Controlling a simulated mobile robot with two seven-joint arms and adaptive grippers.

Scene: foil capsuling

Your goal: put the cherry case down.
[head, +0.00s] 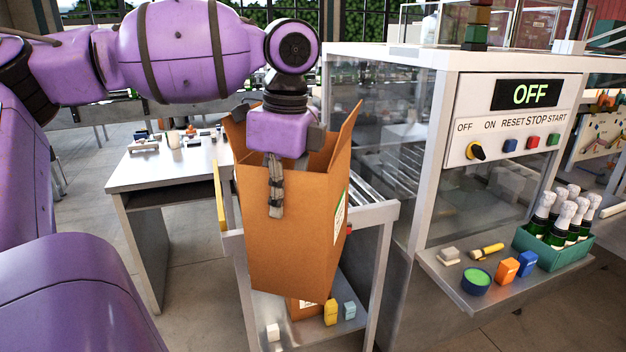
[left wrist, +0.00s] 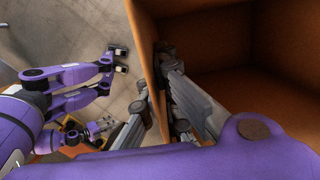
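The cherry case is a tall open-topped cardboard box (head: 285,235), flaps up, with a partly visible green-and-white label on its right side. I cannot read the label. It stands slightly tilted in the head view, in front of the roller conveyor and over a low metal shelf. I cannot tell whether its base touches anything. My left gripper (head: 277,190) is shut on the near wall. In the left wrist view one finger is outside that case wall (left wrist: 146,45) and one inside; the visible interior looks empty. My right gripper is absent from the head view; small purple parts low left in the wrist view are unclear.
The low shelf (head: 265,310) holds another carton (head: 305,308), yellow and blue pieces and a white block. A glass-walled machine (head: 445,120) reading OFF stands right; its ledge carries a green crate (head: 555,248) of bottles. A white table (head: 165,172) stands left.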

